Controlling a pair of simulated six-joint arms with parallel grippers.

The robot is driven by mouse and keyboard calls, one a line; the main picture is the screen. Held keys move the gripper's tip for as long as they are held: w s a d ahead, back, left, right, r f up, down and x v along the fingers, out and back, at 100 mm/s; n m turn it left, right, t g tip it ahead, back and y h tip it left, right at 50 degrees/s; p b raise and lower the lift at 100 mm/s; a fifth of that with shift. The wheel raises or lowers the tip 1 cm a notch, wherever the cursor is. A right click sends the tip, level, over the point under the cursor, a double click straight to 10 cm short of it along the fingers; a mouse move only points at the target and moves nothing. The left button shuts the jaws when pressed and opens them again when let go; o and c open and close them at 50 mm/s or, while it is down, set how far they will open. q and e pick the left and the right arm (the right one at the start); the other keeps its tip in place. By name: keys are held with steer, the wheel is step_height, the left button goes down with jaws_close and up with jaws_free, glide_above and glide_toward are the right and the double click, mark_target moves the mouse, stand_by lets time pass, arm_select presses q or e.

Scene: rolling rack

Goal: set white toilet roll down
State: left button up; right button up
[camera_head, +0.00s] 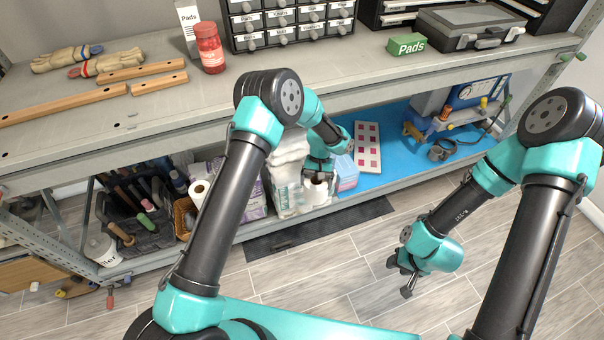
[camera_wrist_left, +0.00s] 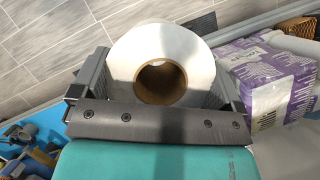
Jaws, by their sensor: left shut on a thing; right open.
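The white toilet roll (camera_wrist_left: 196,48) is between the fingers of my left gripper (camera_wrist_left: 160,85), its brown cardboard core facing the left wrist camera. In the head view the roll (camera_head: 317,190) is at the front of the lower shelf, partly covered by my left gripper (camera_head: 319,176). My left gripper is shut on the roll. I cannot tell whether the roll touches the shelf.
A purple-and-white pack (camera_wrist_left: 268,75) lies close to the roll. Another white roll (camera_head: 199,192) stands further left by a wicker basket (camera_head: 184,216). A blue mat (camera_head: 388,160) covers the shelf to the right. The upper shelf (camera_head: 190,103) overhangs the lower one.

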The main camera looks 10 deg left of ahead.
arm_select(q)
steer(key=s+a+f+m+t+y, duration=0.1)
steer(key=a+m, duration=0.4)
steer(key=m, duration=0.7)
steer(key=s+a+m+t+y, duration=0.3)
steer(key=s+a+m+t, duration=0.1)
steer(key=m, duration=0.7)
steer(key=shift+a+f+m+t, duration=0.4)
steer(key=shift+a+t, duration=0.15)
steer(key=shift+t, duration=0.25)
steer(key=shift+w, duration=0.1)
steer(key=w+a, duration=0.2)
steer(key=w, duration=0.5)
steer(key=w+a+f, duration=0.1)
steer(key=w+a, duration=0.1)
steer(key=w, duration=0.5)
steer(key=shift+w+a+f, duration=0.2)
steer(key=shift+w+a, duration=0.1)
steer(key=shift+w+f, duration=0.15)
steer(key=shift+f, duration=0.75)
steer(key=shift+w+f, duration=0.1)
steer(key=shift+f, duration=0.8)
